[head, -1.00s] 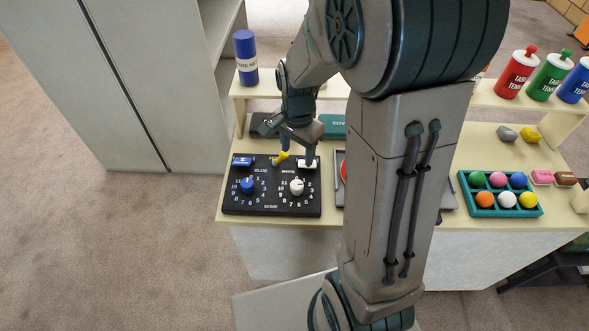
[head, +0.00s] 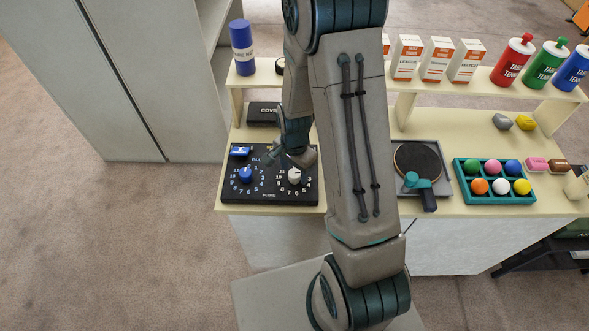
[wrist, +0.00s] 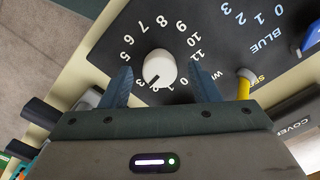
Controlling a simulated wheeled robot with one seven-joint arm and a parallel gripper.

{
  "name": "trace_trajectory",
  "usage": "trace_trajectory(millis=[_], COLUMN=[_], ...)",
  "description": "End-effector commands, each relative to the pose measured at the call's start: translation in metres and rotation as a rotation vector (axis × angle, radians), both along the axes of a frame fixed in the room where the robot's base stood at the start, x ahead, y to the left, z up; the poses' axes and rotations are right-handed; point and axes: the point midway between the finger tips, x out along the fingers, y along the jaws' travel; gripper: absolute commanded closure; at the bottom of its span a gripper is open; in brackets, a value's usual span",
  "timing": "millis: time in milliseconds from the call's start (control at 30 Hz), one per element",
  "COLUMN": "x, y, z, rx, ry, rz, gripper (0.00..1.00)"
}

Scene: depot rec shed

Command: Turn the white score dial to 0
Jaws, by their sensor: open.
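The white score dial (head: 294,176) is a round knob on the right half of the black score board (head: 240,198). In the wrist view the white dial (wrist: 160,66) stands between the two blue-grey fingertips of my gripper (wrist: 160,75). A gap shows on each side. A dark pointer line on the knob slants to the lower left, apparently near the 3. My gripper (head: 291,162) is open, just above and behind the dial in the head view.
A blue dial (head: 246,174) sits left on the same board, with a blue tab (head: 240,151) behind it. A yellow lever (wrist: 244,84) stands close beside my gripper. A paddle (head: 416,165) and a teal ball tray (head: 489,203) lie to the right.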

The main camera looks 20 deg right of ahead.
Motion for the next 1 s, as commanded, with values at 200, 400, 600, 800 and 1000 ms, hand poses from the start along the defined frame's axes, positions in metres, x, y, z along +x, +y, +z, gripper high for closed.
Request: trace_trajectory(millis=[200, 400, 600, 800, 1000], x=[-0.0001, 0.0, 0.0, 0.0, -0.0002], y=[-0.0001, -0.0001, -0.0001, -0.0001, -0.0002], z=[-0.0079, -0.0081, -0.008, -0.0081, -0.0093], rx=[0.0, 0.001, 0.0, 0.0, 0.0], ry=[0.0, -0.001, 0.0, 0.0, 0.0], rz=[0.0, 0.0, 0.0, 0.005, 0.055], gripper=[0.44, 0.44, 0.89, 0.89, 0.89])
